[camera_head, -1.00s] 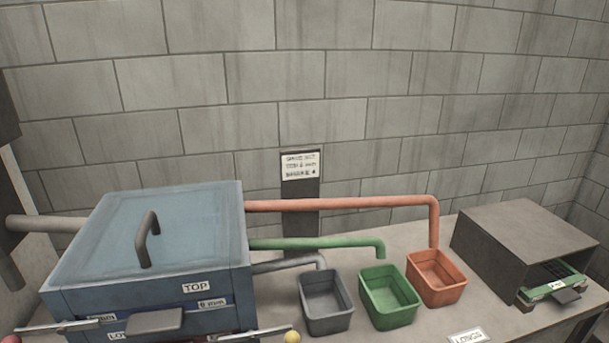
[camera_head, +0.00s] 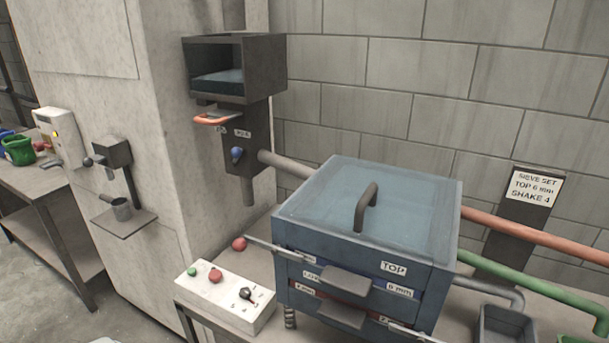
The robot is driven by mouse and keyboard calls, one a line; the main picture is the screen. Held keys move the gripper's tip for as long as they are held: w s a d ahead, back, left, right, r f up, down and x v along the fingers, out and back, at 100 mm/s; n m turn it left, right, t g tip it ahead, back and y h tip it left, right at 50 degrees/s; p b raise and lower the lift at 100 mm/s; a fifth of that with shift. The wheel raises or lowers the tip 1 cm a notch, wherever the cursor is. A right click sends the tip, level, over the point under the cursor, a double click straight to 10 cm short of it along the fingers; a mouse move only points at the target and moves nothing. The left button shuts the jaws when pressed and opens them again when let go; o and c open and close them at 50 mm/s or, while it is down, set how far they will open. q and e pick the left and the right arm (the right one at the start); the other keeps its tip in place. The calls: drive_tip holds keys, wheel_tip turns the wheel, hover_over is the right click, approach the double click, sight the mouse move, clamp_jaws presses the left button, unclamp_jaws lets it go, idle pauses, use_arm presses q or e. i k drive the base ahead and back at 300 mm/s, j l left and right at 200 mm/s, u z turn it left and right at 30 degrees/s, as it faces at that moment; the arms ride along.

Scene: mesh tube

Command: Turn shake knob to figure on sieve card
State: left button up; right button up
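The sieve card (camera_head: 534,187) stands on a dark post behind the sieve machine and reads "SIEVE SET, TOP 6 mm, SHAKE 4". A white control box (camera_head: 212,306) sits at the front left of the machine. It bears a small black knob (camera_head: 246,294), which I take to be the shake knob, with marks around it too small to read. A green button (camera_head: 191,271) and a red button (camera_head: 215,276) are to the knob's left. Neither of my grippers is in view.
The blue sieve machine (camera_head: 370,212) with a lid handle is right of the control box. A rod with a red ball (camera_head: 239,243) juts out near the box. A dark hopper (camera_head: 235,68) hangs on the wall. A side table with a green container (camera_head: 19,149) is far left.

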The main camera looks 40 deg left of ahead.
sight(245, 292)
drive_tip(key=u, duration=1.9)
drive_tip(key=i+j, duration=0.1)
drive_tip(key=j, duration=0.55)
drive_tip(key=i+j+z, duration=0.15)
drive_tip(key=j, duration=0.45)
drive_tip(key=k, duration=0.05)
